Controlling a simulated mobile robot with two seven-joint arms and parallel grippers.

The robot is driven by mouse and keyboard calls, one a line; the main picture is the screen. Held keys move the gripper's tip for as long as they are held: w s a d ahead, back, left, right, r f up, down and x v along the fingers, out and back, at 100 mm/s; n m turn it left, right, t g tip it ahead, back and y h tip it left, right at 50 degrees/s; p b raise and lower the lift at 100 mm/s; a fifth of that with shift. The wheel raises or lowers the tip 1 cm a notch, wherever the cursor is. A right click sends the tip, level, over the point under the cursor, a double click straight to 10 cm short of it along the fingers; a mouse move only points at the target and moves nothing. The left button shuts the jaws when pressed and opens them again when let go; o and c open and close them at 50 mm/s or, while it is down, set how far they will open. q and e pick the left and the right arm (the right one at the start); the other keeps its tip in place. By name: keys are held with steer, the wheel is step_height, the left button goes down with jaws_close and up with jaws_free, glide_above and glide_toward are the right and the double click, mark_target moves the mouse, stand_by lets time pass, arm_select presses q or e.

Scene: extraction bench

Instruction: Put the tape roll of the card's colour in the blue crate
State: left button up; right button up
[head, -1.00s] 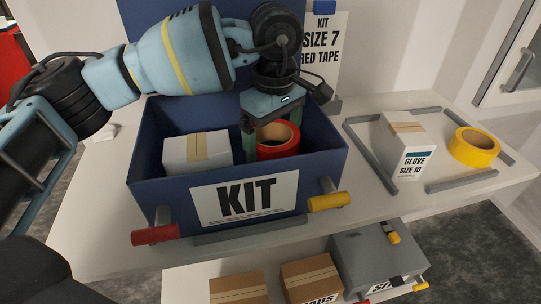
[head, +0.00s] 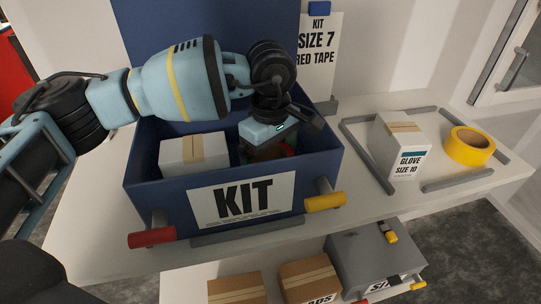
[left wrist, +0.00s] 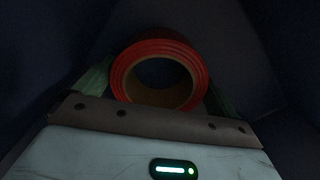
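The card (head: 317,52) reads KIT, SIZE 7, RED TAPE and stands behind the blue crate (head: 155,204), which has a KIT label on its front. My left gripper (head: 265,148) reaches down inside the crate on its right side. The red tape roll (head: 289,149) is under it, mostly hidden by the gripper and the crate's front wall. In the left wrist view the roll (left wrist: 160,47) sits between the green fingers, which appear to touch both its sides. A yellow tape roll (head: 469,146) lies on the bench at right. My right gripper is not in view.
A white box (head: 193,152) is in the crate's left part. A GLOVE SIZE 10 box (head: 402,143) stands beside the yellow roll, within grey rails (head: 457,180). The crate has red (head: 152,237) and yellow (head: 325,202) handles. Brown boxes (head: 238,288) and a grey case (head: 375,258) are below.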

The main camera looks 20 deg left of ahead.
arm_select(q)
steer(key=shift+r, duration=0.1)
step_height(320, 180, up, 12)
stand_by(0.7)
steer(key=shift+r, duration=0.1)
stand_by(1.2)
